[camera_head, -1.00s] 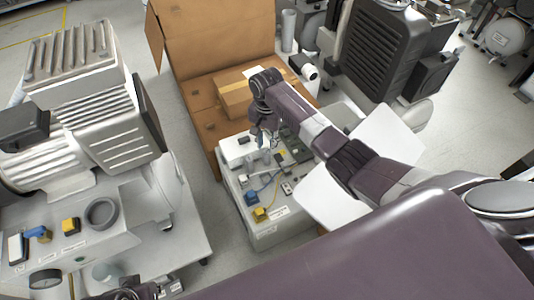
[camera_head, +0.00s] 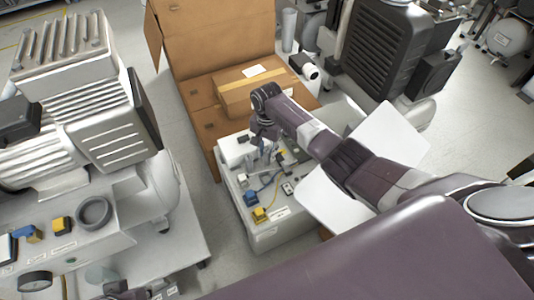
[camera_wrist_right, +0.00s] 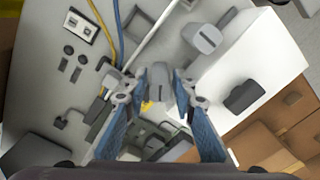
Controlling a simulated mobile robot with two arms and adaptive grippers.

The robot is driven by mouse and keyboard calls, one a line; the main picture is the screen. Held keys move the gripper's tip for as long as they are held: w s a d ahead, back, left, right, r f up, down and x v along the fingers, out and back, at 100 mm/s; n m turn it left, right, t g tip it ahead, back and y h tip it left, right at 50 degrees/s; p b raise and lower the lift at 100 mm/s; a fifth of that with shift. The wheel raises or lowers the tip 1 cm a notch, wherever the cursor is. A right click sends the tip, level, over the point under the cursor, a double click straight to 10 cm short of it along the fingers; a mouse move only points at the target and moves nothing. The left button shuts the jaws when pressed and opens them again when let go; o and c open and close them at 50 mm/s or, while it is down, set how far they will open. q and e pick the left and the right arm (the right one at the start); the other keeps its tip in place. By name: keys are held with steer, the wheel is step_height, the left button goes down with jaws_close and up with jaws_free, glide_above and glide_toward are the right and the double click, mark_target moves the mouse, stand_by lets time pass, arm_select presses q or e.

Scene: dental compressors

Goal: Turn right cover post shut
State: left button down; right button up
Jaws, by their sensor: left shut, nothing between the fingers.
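In the right wrist view, a grey post (camera_wrist_right: 159,82) with a slotted top stands between the fingertips of my right gripper (camera_wrist_right: 156,86). The fingers are spread on either side of it, and narrow gaps seem to show. A second grey slotted post (camera_wrist_right: 205,38) stands apart, closer to the white box. Both are on the pale panel (camera_wrist_right: 40,62). In the head view my right gripper (camera_head: 262,140) is low over this unit (camera_head: 262,232), and the arm hides part of it. My left gripper (camera_head: 132,292) is shut and empty at the bottom edge, partly cut off.
A white box (camera_wrist_right: 255,75) stands beside the posts. Blue and yellow cables (camera_wrist_right: 117,30) run across the panel near a white socket (camera_wrist_right: 80,27). A cardboard box (camera_head: 250,95) is behind the unit. A large compressor (camera_head: 90,130) stands at the left, with bare floor between.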

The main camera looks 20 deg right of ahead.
jaws_close()
arm_select(q)
steer(key=shift+s, duration=0.1)
arm_select(e)
steer(key=n+p, duration=0.2)
steer(key=n, duration=0.1)
steer(key=shift+r, duration=0.1)
steer(key=n+p, duration=0.2)
steer(key=n, duration=0.2)
steer(key=shift+n, duration=0.4)
arm_select(q)
step_height(320, 180, down, 6)
steer(key=shift+w+g, duration=0.4)
steer(key=shift+w, duration=0.05)
arm_select(e)
steer(key=shift+s+n, duration=0.1)
steer(key=shift+n, duration=1.4)
arm_select(q)
steer(key=shift+d+f, duration=0.1)
steer(key=shift+f, duration=0.15)
